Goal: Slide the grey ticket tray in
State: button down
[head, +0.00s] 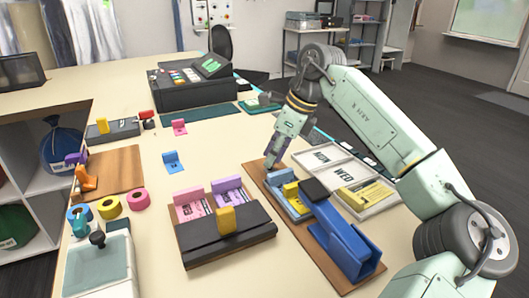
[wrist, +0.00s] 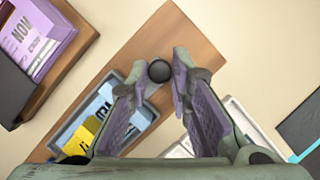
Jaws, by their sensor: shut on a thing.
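The grey ticket tray (head: 281,204) lies on a brown wooden board (head: 335,272), beside the blue hand tool. It holds a blue ticket and a yellow ticket. The tray also shows in the wrist view (wrist: 64,132), partly hidden by my left finger. A round black knob (wrist: 159,71) at the tray's far end sits between my fingertips. My gripper (head: 273,164) points down at that end of the tray, and it is shut on the knob in the wrist view (wrist: 163,68). In the head view my fingers hide the knob.
The blue tool (head: 345,245) with a black end stands on the board close to the tray. A dark holder (head: 228,245) with pink and purple tickets is on the left. A white tray (head: 378,204) labelled MON and WED is on the right.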

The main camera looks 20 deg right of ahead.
jog(key=shift+s+d+f, duration=0.1)
jog(key=shift+s, duration=0.5)
jog(key=c, duration=1.5)
grip_release()
jog(key=shift+s, duration=0.1)
jog(key=shift+o, duration=0.2)
jog(key=v, duration=1.2)
